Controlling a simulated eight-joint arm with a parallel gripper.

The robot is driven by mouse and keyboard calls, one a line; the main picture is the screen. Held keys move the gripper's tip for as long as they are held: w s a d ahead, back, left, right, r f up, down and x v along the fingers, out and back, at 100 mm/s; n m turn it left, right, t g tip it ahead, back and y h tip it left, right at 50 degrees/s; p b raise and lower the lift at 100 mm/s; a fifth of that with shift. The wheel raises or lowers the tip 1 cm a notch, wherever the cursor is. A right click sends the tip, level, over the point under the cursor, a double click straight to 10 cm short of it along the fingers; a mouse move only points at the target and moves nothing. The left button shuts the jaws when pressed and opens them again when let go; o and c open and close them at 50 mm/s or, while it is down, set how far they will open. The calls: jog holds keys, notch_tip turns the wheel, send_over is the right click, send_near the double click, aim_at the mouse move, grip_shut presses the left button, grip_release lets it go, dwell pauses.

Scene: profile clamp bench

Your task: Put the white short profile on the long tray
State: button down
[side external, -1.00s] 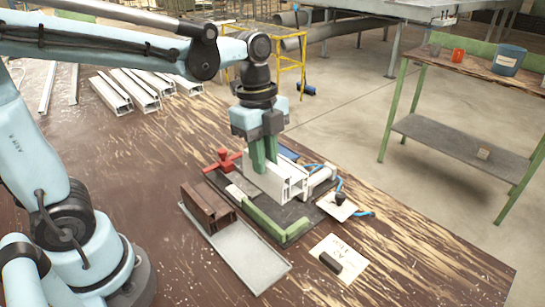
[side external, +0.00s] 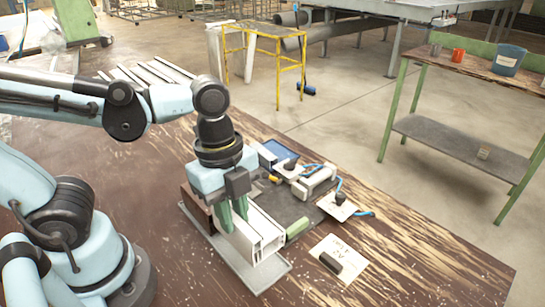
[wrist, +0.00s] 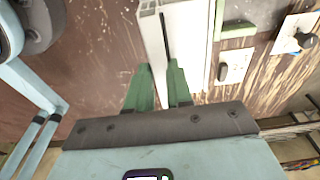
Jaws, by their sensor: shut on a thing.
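The white short profile (side external: 262,232) is between the green fingers of my gripper (side external: 236,217), which are shut on it. It lies lengthwise over the grey long tray (side external: 262,276), beside the clamp fixture. I cannot tell whether its underside touches the tray. In the wrist view the white profile (wrist: 188,45) extends up from between the fingers (wrist: 159,72). A brown profile (side external: 194,205) at the tray's rear left is largely hidden by my gripper and the white profile.
The clamp fixture's dark base (side external: 290,208) stands right of the tray, with a green bar (side external: 297,229) at its front. A labelled card (side external: 338,258) with a dark block lies to the front right. Long white profiles (side external: 150,72) lie at the back left.

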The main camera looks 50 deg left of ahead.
aim_at(236, 235)
jog(key=shift+f, duration=3)
jog(key=c, duration=0.9)
grip_release()
jog(key=shift+c, duration=0.2)
